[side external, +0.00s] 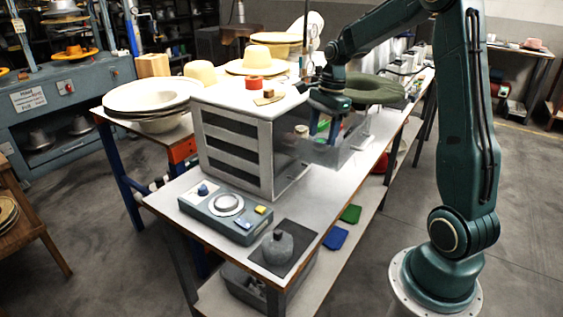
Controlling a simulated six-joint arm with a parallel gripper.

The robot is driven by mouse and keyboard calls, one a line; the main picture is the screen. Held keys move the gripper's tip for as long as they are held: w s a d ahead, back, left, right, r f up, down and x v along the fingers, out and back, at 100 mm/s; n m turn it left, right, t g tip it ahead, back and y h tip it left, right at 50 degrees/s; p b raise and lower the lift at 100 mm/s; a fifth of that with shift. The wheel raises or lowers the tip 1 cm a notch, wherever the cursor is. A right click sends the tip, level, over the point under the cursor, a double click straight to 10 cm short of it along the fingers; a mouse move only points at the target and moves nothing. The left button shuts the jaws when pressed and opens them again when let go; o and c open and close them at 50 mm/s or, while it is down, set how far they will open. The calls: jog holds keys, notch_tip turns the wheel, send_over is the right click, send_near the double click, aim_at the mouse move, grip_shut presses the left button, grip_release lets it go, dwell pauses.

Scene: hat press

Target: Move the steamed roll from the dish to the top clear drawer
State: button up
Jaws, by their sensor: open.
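The white cabinet (240,99) stands on the workbench, with dark slots on its left-facing front. A clear drawer (325,154) sticks out on its right side and looks open. My gripper (323,137) points down with its fingers apart, over or inside this drawer. Small green and red patches show by the fingers, too small to name. I cannot pick out the steamed roll for certain, and I cannot tell whether it is in the drawer. I cannot tell which dish is meant; large pale dishes (150,94) are stacked on the left table.
A control box (226,211) and a grey knobbed weight (278,246) on a dark mat lie at the bench's near end. A green ring-shaped cushion (375,90) lies behind my gripper.

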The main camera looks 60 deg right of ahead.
notch_tip(320, 180, up, 11)
jog(key=d, duration=0.1)
jog(key=shift+s+d, duration=0.25)
jog(key=shift+s, duration=0.1)
jog(key=shift+a, duration=0.1)
dwell(0.5)
